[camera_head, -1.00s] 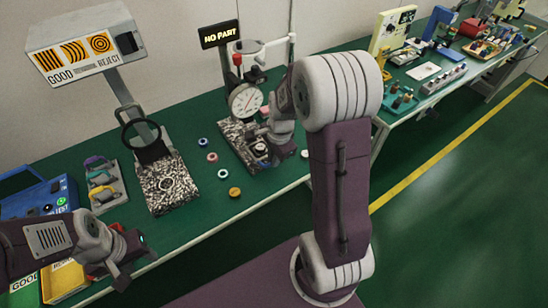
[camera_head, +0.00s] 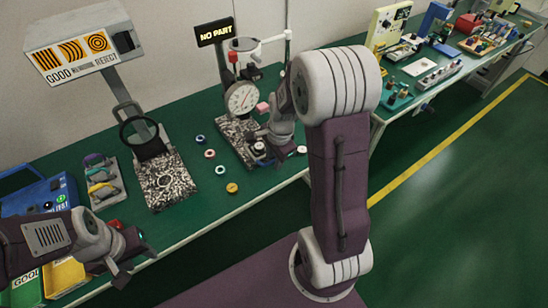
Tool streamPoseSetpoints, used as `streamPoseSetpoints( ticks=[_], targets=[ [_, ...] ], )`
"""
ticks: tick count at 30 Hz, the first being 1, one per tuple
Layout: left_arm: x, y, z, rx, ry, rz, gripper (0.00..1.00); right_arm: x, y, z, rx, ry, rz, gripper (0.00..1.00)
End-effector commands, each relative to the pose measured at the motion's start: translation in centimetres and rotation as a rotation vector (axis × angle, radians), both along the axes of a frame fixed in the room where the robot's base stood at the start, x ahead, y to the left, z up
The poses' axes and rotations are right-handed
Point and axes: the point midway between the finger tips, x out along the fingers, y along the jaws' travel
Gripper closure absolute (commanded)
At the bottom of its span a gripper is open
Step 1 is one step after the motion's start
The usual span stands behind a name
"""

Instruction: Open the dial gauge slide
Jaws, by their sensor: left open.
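The dial gauge (camera_head: 241,98) has a round white face and stands upright on a speckled stone base (camera_head: 232,132), under a "NO PART" sign. A red knob (camera_head: 233,57) shows above the dial, and a small pink block (camera_head: 263,107) shows just right of it. My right gripper (camera_head: 262,148) is low beside the gauge, at the right side of its base; the fingers are small and partly hidden by my wrist, so their opening is unclear. My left gripper (camera_head: 134,262) is open and empty at the bench's front edge, far from the gauge.
Several small coloured rings (camera_head: 210,154) lie on the green bench between the gauge and a speckled plate (camera_head: 168,186) with a magnifier ring (camera_head: 139,133). A tool holder (camera_head: 103,181), a blue box (camera_head: 30,197) and a yellow bin (camera_head: 66,277) are at left. Another bench is behind right.

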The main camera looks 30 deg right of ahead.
Motion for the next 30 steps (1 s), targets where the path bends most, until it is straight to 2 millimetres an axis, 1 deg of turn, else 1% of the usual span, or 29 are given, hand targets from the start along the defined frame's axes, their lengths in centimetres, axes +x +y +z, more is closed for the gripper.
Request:
streamPoseSetpoints(
  ticks=[2,4,5,9,12,15,19,30],
  targets=[
    [0.0,0.0,0.1,0.000,0.000,0.000,0.55,0.0,0.0,0.3,-0.001,-0.002,0.000,0.67],
    [0.0,0.0,0.4,0.000,0.000,0.000,0.55,0.0,-0.1,1.2,-0.001,-0.005,0.000,0.67],
    [0.0,0.0,0.6,0.000,0.000,0.000,0.55,-0.1,-0.1,1.8,0.000,-0.005,-0.001,0.67],
    [0.0,0.0,1.5,0.000,0.000,0.000,0.55,-0.7,-0.2,5.1,-0.001,-0.008,-0.002,0.67],
    [0.0,0.0,2.0,0.000,0.000,0.000,0.55,-1.1,-0.2,7.0,-0.001,-0.006,-0.001,0.67],
    [0.0,0.0,2.2,0.000,0.000,0.000,0.55,-1.4,-0.2,8.3,-0.001,-0.003,-0.001,0.67],
    [0.0,0.0,2.3,0.000,0.000,0.000,0.55,-1.6,-0.2,9.0,0.000,-0.001,-0.001,0.67],
    [0.0,0.0,2.2,0.000,0.000,0.000,0.55,-1.6,-0.2,8.9,0.000,-0.001,-0.001,0.67]
  ],
)
